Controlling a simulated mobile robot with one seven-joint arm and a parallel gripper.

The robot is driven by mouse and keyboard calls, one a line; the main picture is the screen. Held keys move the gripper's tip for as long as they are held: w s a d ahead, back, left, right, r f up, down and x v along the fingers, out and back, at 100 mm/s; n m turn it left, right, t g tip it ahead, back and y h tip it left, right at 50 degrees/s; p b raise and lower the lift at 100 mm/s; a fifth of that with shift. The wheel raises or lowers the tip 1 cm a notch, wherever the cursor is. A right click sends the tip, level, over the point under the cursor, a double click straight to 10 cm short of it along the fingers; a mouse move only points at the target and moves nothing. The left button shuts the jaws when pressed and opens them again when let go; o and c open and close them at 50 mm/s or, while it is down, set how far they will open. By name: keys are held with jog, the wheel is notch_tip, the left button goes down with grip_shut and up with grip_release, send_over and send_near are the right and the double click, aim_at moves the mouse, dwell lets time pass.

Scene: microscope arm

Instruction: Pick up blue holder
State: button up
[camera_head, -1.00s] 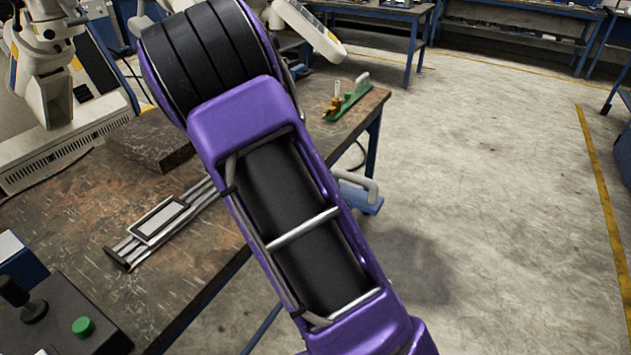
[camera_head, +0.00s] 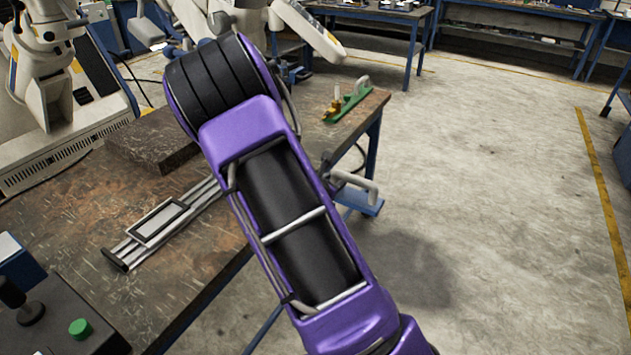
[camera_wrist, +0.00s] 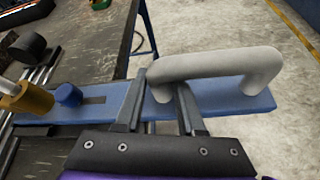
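The blue holder (camera_head: 364,203) juts out past the table's right edge, with a pale grey handle (camera_head: 352,182) on top. In the wrist view the blue plate (camera_wrist: 225,97) runs across the picture, with a slot and a blue knob (camera_wrist: 68,95) at its left. My gripper (camera_wrist: 160,88) is open, its two fingers over the plate, one on each side of the handle's left post. A gap shows between the fingers; firm contact with the post cannot be told. In the head view my purple arm hides most of the gripper.
The worn brown table (camera_head: 75,215) carries a metal rail (camera_head: 160,223), a dark block (camera_head: 152,140) and a green piece with a yellow fitting (camera_head: 350,100). A control box with a green button (camera_head: 80,327) is at bottom left. The floor at right is clear.

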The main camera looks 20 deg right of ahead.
grip_shut()
jog(key=shift+a, duration=0.1)
dwell(0.9)
jog(key=shift+w+r, duration=0.15)
jog(key=shift+r, duration=0.1)
